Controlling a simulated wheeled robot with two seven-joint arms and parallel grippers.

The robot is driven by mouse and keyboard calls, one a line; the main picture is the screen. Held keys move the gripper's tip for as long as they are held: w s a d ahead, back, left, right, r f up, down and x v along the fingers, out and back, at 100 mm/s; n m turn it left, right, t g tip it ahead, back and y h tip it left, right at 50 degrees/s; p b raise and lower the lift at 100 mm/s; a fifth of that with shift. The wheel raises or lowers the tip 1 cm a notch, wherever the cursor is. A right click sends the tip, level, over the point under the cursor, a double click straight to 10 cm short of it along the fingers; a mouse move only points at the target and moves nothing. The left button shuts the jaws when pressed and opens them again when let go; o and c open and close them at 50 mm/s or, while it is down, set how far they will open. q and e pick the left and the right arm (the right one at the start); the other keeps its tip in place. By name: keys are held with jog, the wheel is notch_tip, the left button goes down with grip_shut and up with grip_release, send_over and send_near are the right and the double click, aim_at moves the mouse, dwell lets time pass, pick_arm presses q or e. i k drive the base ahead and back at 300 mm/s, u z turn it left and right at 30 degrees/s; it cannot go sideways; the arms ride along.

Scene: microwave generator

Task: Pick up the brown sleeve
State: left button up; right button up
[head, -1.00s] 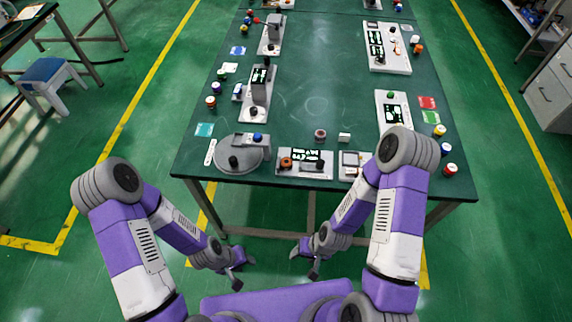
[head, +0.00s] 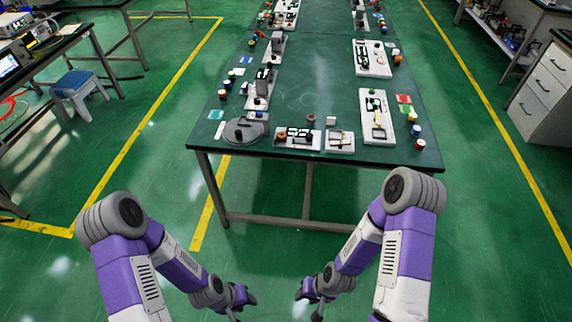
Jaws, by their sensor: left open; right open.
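A small brownish ring-shaped piece (head: 311,118), which looks like the brown sleeve, stands on the green table (head: 315,95) near its front edge. It is too small to make out in detail. An orange-brown round part (head: 282,134) sits on the white board in front of it. My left gripper (head: 240,304) is open and empty, low in front of the table. My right gripper (head: 308,303) is open and empty, to its right at a similar height. Both are well short of the table and apart from everything on it.
A white block (head: 331,120) stands just right of the ring. White boards (head: 297,138) and (head: 340,141) line the front edge. A grey round plate (head: 245,130) is at left, a tall white board (head: 377,117) at right. A blue-topped stool (head: 77,82) stands on the left floor.

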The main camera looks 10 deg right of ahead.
aim_at(281, 137)
jog(key=z, duration=1)
jog(key=i, duration=0.8)
jog(key=u, duration=0.25)
